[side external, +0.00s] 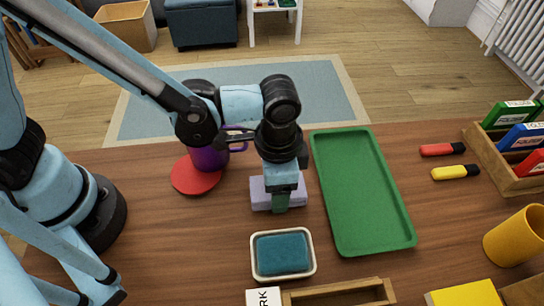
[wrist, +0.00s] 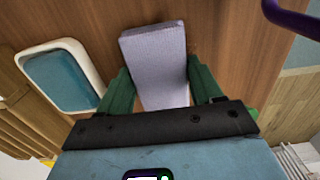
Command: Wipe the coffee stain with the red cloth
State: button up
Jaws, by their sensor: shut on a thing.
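My gripper (side external: 281,203) points down over the wooden table, left of the green tray. It is shut on a pale lavender block (side external: 260,192), which looks like a sponge or folded cloth. In the wrist view the same block (wrist: 155,50) sits between the two green fingers of my gripper (wrist: 162,88). I cannot tell whether the block touches the table. I see no red cloth; the flat red disc (side external: 196,178) under the purple mug looks like a coaster. No coffee stain shows in either view.
The purple mug (side external: 208,158) stands behind and left of my gripper. A teal sponge (side external: 283,253) lies in a white dish in front. The green tray (side external: 360,190) is empty. Red and yellow markers (side external: 455,172), a folder rack (side external: 490,160) and a yellow cup (side external: 515,236) are at right.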

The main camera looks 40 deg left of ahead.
jog(key=shift+w+d, duration=1.1)
jog(key=shift+s+a, duration=2.9)
notch_tip(320, 180, up, 8)
jog(key=shift+f, duration=0.15)
